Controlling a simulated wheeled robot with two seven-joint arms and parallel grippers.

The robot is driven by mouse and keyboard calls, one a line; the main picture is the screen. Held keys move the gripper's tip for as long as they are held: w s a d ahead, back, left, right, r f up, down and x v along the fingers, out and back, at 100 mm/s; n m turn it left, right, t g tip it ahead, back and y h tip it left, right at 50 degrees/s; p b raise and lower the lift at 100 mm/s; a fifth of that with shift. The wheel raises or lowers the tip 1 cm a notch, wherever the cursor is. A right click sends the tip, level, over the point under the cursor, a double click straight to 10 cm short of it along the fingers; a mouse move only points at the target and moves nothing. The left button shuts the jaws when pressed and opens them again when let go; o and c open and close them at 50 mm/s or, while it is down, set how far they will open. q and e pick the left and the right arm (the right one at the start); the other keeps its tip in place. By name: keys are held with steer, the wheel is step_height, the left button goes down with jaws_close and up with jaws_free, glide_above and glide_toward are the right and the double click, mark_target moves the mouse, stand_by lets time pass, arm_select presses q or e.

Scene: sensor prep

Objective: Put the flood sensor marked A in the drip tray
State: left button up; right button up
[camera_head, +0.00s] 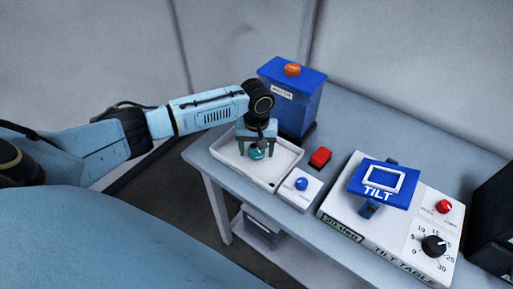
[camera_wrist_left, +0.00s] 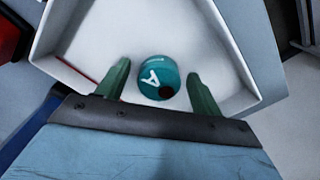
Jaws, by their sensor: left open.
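The flood sensor marked A (camera_wrist_left: 157,76) is a round teal piece with a white letter A and a dark spot. It lies in the white drip tray (camera_wrist_left: 205,30); in the head view the sensor (camera_head: 256,154) shows low inside the tray (camera_head: 285,157). My left gripper (camera_wrist_left: 160,82) is open, its two green fingers on either side of the sensor with gaps to both. In the head view the left gripper (camera_head: 256,150) reaches down into the tray. My right gripper is not in view.
A blue box with an orange knob (camera_head: 308,100) stands behind the tray. A red block (camera_head: 320,157), a white box with a blue button (camera_head: 301,185) and the tilt table (camera_head: 335,215) stand to the right. A black box (camera_head: 492,220) is at the far right.

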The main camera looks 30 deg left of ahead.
mark_target(257, 149)
arm_select(q)
step_height(257, 149, up, 12)
steer(key=p, duration=0.1)
steer(key=shift+r, duration=0.15)
